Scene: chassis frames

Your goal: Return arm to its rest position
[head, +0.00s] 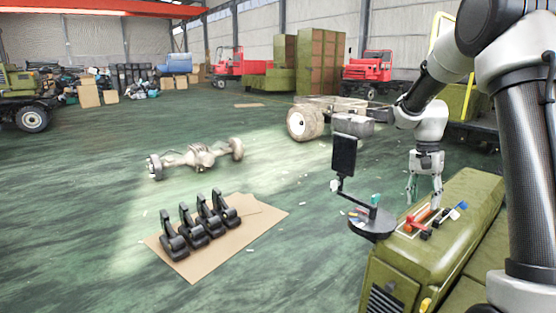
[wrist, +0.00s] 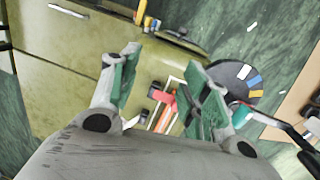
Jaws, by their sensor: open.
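My arm reaches in from the right of the head view, and my gripper (head: 424,188) points down above the olive-green cabinet (head: 400,258). In the wrist view my gripper (wrist: 160,92) has its two green-padded fingers spread apart with nothing held between them. Below the fingers, an orange-red tool (wrist: 163,112) lies on the cabinet top with other small tools, partly hidden by the right finger. In the head view the tools (head: 420,216) lie just below the fingertips; I cannot tell if the fingers touch any of them.
A round dark tray (head: 371,229) with a screen (head: 343,155) stands beside the cabinet. Several black parts (head: 201,222) sit on cardboard (head: 262,212) on the floor. An axle (head: 197,157) and a wheeled chassis (head: 330,117) lie beyond. The green floor between is mostly clear.

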